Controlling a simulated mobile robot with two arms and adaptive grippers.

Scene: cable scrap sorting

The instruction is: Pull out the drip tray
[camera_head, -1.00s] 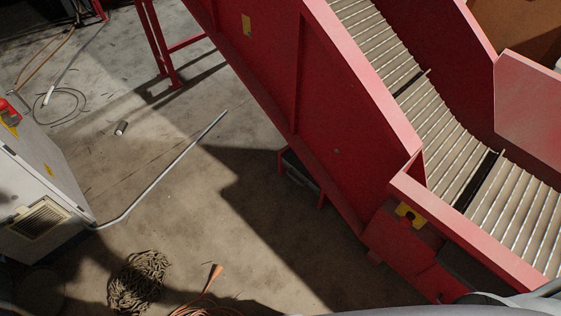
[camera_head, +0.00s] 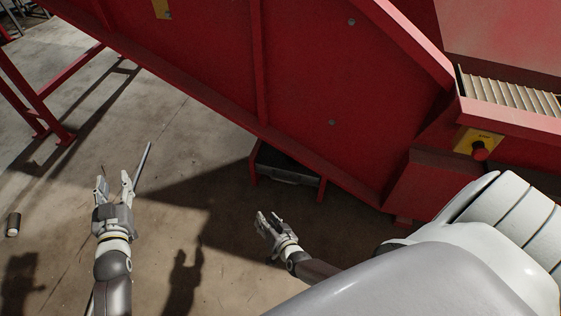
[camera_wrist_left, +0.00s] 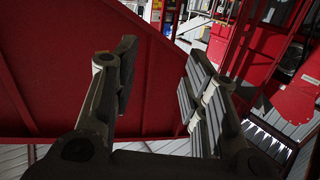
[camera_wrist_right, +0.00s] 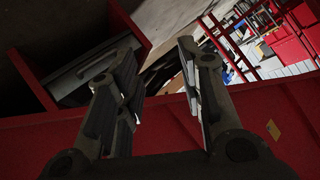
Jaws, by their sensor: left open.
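The drip tray (camera_head: 292,177) sits low under the red conveyor, between two short red brackets. Its dark top and grey front edge show, and its rear is hidden beneath the conveyor. The grey tray front also shows at left in the right wrist view (camera_wrist_right: 85,72), partly behind a finger. My right gripper (camera_head: 267,217) is open and empty, in front of the tray and apart from it. My left gripper (camera_head: 114,183) is open and empty, farther left over the floor.
The red conveyor (camera_head: 330,95) slopes across the back, its lower rail above the tray. A grey rod (camera_head: 143,165) and a small cylinder (camera_head: 13,224) lie on the floor. Floor before the tray is clear.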

